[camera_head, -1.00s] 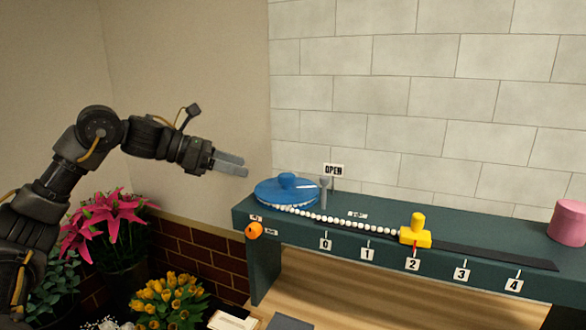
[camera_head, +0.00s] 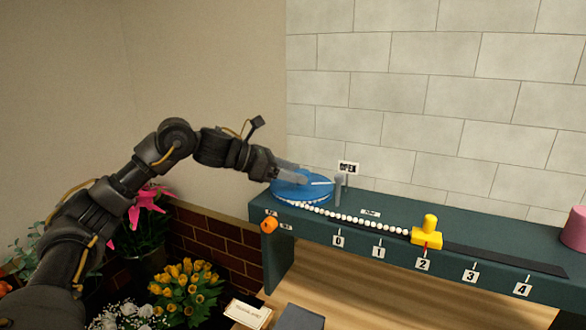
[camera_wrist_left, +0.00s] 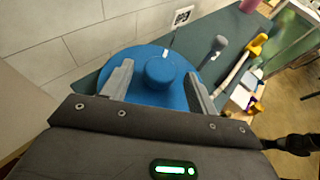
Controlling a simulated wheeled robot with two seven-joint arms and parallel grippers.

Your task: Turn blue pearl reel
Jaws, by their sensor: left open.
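The blue pearl reel (camera_head: 318,192) lies flat at the left end of the dark green shelf (camera_head: 385,232). A white pearl strand (camera_head: 350,217) runs from it to a yellow slider (camera_head: 426,236) at mark 2. My left gripper (camera_head: 292,174) is over the reel and open. In the left wrist view the reel's round knob (camera_wrist_left: 160,72) sits between the two open fingers (camera_wrist_left: 159,86), with space visible on both sides. I cannot tell whether the fingertips touch the reel top. My right gripper is not seen in the head view.
A grey post (camera_head: 340,188) stands beside the reel, and a small sign (camera_head: 348,168) is behind it. An orange knob (camera_head: 269,225) is on the shelf front. A pink cylinder (camera_head: 575,230) stands far right. Yellow tulips (camera_head: 186,290) and pink flowers (camera_head: 148,215) are below left.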

